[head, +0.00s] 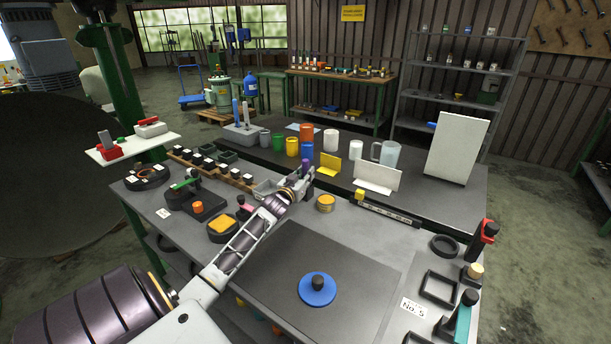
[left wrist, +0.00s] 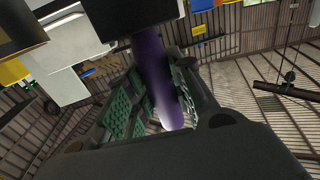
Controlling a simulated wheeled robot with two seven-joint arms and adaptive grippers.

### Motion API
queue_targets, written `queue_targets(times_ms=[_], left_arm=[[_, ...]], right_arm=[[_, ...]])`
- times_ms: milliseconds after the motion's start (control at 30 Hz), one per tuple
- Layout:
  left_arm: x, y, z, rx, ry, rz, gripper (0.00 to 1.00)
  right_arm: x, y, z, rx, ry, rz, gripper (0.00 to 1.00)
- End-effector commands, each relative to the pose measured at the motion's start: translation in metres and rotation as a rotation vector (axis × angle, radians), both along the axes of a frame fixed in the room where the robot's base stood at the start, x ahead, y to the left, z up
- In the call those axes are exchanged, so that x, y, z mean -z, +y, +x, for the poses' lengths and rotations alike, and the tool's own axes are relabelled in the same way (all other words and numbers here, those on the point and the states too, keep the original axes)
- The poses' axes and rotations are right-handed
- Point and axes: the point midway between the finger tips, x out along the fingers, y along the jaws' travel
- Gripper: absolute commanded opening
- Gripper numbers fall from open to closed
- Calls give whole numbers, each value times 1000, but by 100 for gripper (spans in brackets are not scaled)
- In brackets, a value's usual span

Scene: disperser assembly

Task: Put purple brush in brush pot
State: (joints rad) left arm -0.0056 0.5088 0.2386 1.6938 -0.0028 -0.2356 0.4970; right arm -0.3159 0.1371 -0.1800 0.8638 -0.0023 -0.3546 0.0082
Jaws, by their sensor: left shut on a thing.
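My left gripper (head: 303,178) is shut on the purple brush (head: 306,165), which stands up a little from the fingers above the workbench. In the left wrist view the purple brush (left wrist: 160,75) lies between the green-padded fingers, with a dark block at its upper end and a pale lower end. Several pots stand behind the gripper: a grey one (head: 265,139), a green one (head: 278,142), a yellow one (head: 292,146) and a blue one (head: 308,152). My right gripper is not in view.
A blue disc (head: 318,290) lies on the dark mat. A clear jug (head: 388,153) stands farther back.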

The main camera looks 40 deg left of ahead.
Motion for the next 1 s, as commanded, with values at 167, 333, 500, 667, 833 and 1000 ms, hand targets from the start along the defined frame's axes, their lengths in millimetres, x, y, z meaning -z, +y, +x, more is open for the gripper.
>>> queue_targets(times_ms=[167,333,500,667,833,1000], left_arm=[[2,0,0,0,0,0,0],[2,0,0,0,0,0,42],[2,0,0,0,0,0,45],[2,0,0,0,0,0,45],[0,0,-1,0,0,0,45],[0,-2,-8,0,0,-1,45]], right_arm=[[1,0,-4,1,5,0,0],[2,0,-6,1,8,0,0],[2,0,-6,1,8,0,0],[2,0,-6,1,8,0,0],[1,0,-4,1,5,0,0],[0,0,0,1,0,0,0]])
